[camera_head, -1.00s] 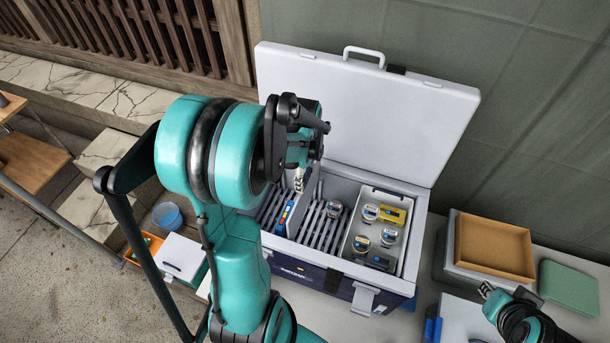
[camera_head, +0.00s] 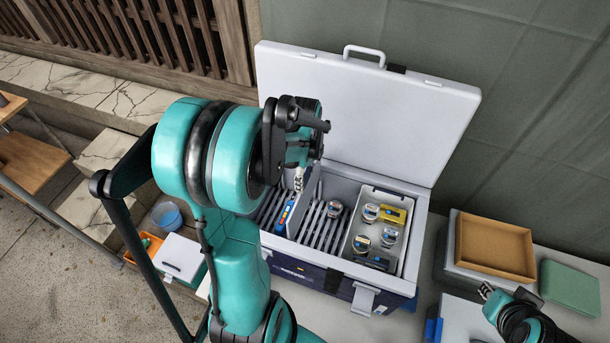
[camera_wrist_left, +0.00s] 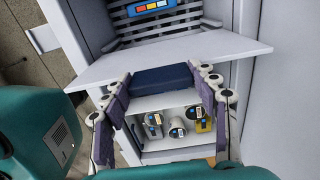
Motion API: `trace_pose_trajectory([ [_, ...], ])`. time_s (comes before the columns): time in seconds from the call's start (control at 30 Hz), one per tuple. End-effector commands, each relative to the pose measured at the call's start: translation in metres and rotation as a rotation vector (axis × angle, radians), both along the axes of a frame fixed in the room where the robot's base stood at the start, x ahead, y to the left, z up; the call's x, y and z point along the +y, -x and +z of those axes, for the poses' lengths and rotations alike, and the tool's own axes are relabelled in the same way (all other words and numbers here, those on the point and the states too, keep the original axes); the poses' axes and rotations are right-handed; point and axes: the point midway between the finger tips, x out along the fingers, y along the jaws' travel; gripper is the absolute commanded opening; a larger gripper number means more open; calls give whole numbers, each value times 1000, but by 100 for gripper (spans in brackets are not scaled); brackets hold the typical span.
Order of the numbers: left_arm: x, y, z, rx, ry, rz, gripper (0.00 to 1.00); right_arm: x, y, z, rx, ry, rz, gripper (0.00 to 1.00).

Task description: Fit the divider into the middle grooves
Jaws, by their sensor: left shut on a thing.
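The divider (camera_head: 312,188) is a pale grey panel above the left part of the open case (camera_head: 318,278). My left gripper (camera_head: 299,178) is shut on it, and my arm covers part of both. In the left wrist view the panel (camera_wrist_left: 240,52) spans the picture, and a dark blue block (camera_wrist_left: 165,78) sits between my fingers (camera_wrist_left: 165,74). The grooves show as grey ribs (camera_head: 318,224) on the case floor. Whether the divider's lower edge touches the ribs is hidden. My right gripper (camera_head: 487,290) is at the lower right, away from the case; its fingers are too small to judge.
A tray (camera_head: 404,198) with several jars and a yellow item fills the case's right side. A blue item (camera_head: 286,216) lies at the left of the ribs. The raised lid (camera_head: 370,115) stands behind. Brown and green boxes (camera_head: 568,287) stand at right.

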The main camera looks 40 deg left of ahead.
Motion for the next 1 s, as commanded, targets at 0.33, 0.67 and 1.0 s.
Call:
trace_pose_trajectory([
  [0.33,0,0,0,0,0,0,9,0,0,-1,0,0,0,20],
  [0.67,0,0,0,0,0,0,9,0,0,-2,0,0,0,20],
  [1.0,0,0,-7,0,0,0,9,0,0,-8,0,0,0,20],
])
